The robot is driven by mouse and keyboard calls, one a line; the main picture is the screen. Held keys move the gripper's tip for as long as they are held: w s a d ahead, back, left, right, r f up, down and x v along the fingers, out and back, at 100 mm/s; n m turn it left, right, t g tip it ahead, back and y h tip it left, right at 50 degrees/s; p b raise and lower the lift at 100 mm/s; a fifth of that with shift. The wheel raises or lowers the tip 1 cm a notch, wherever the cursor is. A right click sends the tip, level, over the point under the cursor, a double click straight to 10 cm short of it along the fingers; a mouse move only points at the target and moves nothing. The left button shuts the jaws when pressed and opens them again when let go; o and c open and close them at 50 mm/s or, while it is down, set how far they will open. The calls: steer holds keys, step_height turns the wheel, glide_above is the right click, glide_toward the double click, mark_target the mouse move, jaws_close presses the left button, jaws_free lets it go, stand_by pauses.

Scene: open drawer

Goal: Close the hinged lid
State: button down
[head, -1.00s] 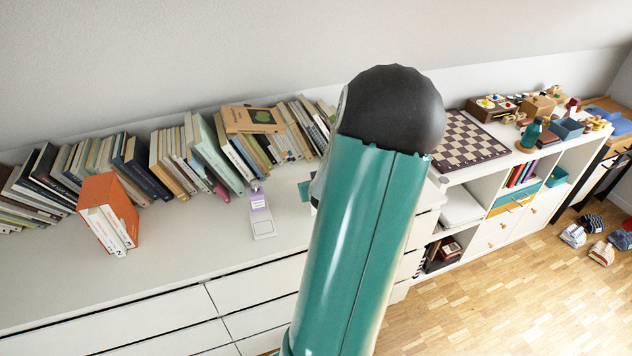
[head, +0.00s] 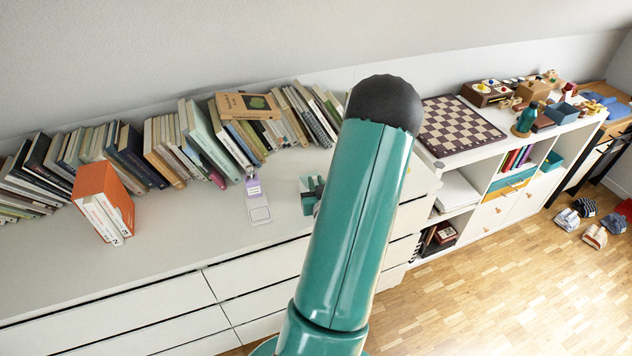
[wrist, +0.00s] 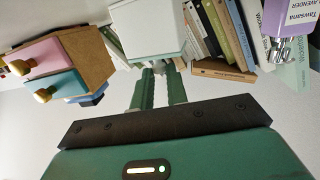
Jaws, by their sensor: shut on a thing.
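A white flat-faced piece (wrist: 148,28), which looks like a lid or box side, fills the top middle of the wrist view. The green fingers of my gripper (wrist: 160,70) reach its near edge and are close together, shut on it. No hinge shows, and the rest of the piece is cut off by the frame. In the head view, part of my gripper (head: 313,196) shows on the white cabinet top, left of my arm.
A lavender-labelled item (head: 256,198) lies left of my gripper; it also shows in the wrist view (wrist: 287,22). A row of leaning books (head: 195,145) stands behind. A small chest with pink and blue drawers (wrist: 60,62) is close by. Free cabinet top (head: 180,230) lies left.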

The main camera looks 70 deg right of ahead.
stand_by(0.3)
steer(key=c, duration=1.4)
jaws_free()
steer(key=shift+o, duration=0.2)
